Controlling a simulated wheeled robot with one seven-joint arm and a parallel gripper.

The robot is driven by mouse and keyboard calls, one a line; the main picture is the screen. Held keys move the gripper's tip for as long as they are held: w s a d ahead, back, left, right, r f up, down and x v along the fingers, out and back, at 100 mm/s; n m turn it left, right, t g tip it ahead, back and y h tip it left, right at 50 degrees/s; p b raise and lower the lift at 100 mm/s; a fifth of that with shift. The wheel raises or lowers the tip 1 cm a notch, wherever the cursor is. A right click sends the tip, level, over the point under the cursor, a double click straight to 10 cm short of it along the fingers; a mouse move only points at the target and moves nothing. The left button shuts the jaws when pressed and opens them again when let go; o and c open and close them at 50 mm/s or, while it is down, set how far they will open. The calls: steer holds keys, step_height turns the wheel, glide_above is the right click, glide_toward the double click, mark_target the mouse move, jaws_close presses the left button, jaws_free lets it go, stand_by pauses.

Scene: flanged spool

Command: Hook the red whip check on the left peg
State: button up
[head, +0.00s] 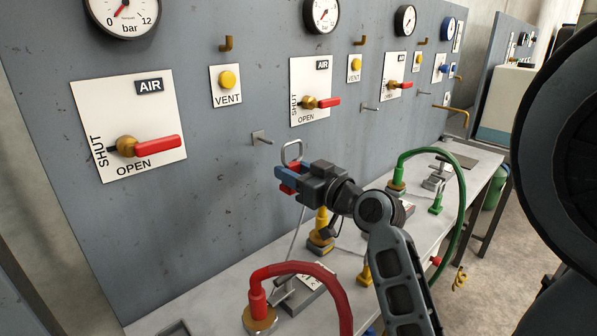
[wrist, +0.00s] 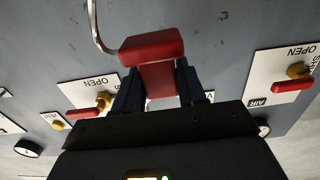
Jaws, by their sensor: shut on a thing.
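My gripper (head: 288,178) is shut on the red whip check (head: 286,189), in front of the panel. A grey wire loop (head: 292,150) stands up above the jaws, and a thin grey cable runs down below them. In the wrist view the red body of the whip check (wrist: 152,47) sits between the dark fingers, with a bent wire at its upper left. The left peg (head: 262,138) is a short metal peg on the panel, up and left of the wire loop. The loop and peg appear apart; their depth gap is hard to judge. The left peg is not identifiable in the wrist view.
Another peg (head: 370,108) is farther right on the panel. Red-handled valves (head: 157,145), vent buttons and gauges line the panel. Below, the bench (head: 195,308) carries a red hose (head: 300,268), a green hose (head: 462,190) and yellow fittings (head: 320,235).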

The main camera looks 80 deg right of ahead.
mark_target(260, 159)
steer(key=shift+p+x, duration=0.9)
steer(key=shift+x, duration=3)
steer(key=shift+w+f+b, duration=0.15)
steer(key=shift+f+b, duration=0.15)
steer(key=shift+f, duration=0.1)
steer(key=shift+w+d+f+b, duration=0.15)
steer(key=shift+w+d+b, duration=0.1)
steer(key=shift+w+b, duration=0.15)
steer(key=o, duration=1.1)
steer(key=shift+s, duration=0.15)
steer(key=shift+s+a+f, duration=0.15)
steer(key=shift+s+a, duration=0.1)
steer(key=shift+s, duration=0.05)
steer(key=b+v, duration=0.2)
steer(key=v, duration=0.4)
steer(key=shift+s+a, duration=0.2)
steer(key=shift+s, duration=0.15)
